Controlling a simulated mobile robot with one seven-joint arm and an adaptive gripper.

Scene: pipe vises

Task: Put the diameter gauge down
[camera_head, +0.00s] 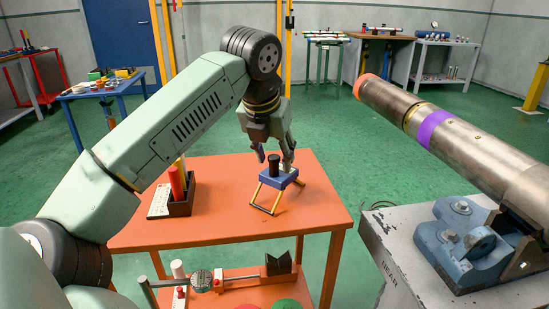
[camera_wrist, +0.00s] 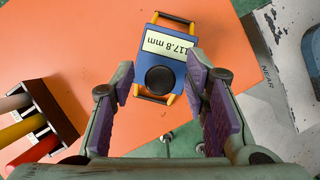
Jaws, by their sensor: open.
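The diameter gauge (camera_head: 279,181) is a blue box with yellow legs and a black round knob. It appears to rest on its legs on the orange table (camera_head: 230,222), near the table's right side. In the wrist view the gauge (camera_wrist: 179,66) shows a display reading 117.8 mm, upside down. My gripper (camera_head: 274,156) is open just above the gauge, its fingers on either side of the knob (camera_wrist: 160,80). The purple finger pads stand apart from the knob in the wrist view, with nothing held between them.
A dark holder with red, yellow and white sticks (camera_head: 177,190) stands left on the table. A lower shelf carries a dial tool (camera_head: 201,281) and a black V-block (camera_head: 279,263). At right, a steel pipe (camera_head: 450,140) with a purple band lies in a blue vise (camera_head: 462,243).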

